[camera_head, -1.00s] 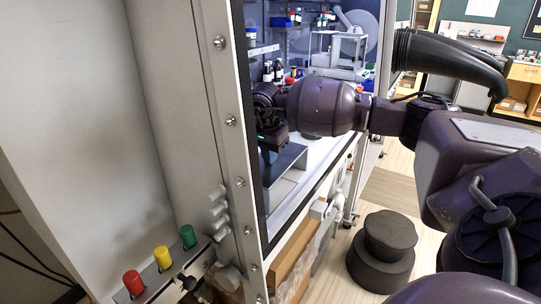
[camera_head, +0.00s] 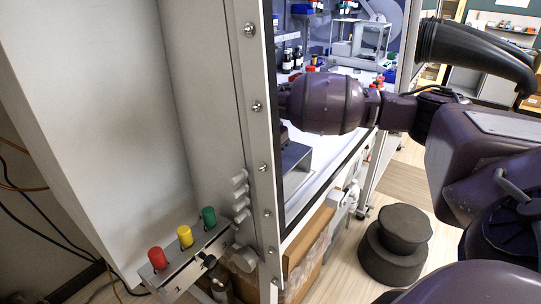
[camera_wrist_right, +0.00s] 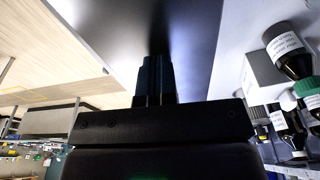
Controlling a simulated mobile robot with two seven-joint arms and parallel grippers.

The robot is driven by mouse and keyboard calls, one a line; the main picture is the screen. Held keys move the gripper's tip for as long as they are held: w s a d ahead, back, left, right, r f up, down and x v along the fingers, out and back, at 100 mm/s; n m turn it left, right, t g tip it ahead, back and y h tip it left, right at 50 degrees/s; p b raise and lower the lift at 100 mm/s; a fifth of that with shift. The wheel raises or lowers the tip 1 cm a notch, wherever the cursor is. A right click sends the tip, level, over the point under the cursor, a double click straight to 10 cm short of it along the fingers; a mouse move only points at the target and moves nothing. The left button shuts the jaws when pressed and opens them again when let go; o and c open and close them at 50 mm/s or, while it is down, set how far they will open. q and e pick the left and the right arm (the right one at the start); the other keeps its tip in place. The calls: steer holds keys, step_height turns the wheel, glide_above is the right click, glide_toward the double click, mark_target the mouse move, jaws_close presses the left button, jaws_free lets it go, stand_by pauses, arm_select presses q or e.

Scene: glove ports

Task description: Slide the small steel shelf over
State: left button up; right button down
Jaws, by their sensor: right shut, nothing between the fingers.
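The small steel shelf (camera_head: 294,157) stands inside the cabinet. In the head view only its right end shows, past the cabinet's upright frame. My right arm comes in from the right through the opening, and its gripper is hidden behind the frame in that view. In the right wrist view my right gripper (camera_wrist_right: 155,80) is shut and empty. Its fingertips lie against or very close to a broad grey plate (camera_wrist_right: 195,35), which looks like the shelf. I cannot tell for certain whether they touch. My left gripper is not in view.
Dark bottles (camera_head: 288,60) stand at the back of the cabinet; bottles with white labels (camera_wrist_right: 285,50) also show at the right of the wrist view. The upright frame (camera_head: 262,150) edges the opening closely. Red, yellow and green knobs (camera_head: 185,236) sit outside. A round dark stool (camera_head: 395,243) stands on the floor.

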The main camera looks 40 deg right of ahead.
steer(key=shift+a+r, duration=0.1)
steer(key=shift+r, duration=0.35)
steer(key=shift+s+a+r, duration=0.1)
steer(key=shift+a+r, duration=0.1)
steer(key=shift+r, duration=0.9)
steer(key=shift+a+r, duration=0.15)
steer(key=shift+r, duration=0.9)
steer(key=shift+s+a+r, duration=0.1)
steer(key=shift+a+r, duration=0.1)
steer(key=shift+r, duration=0.9)
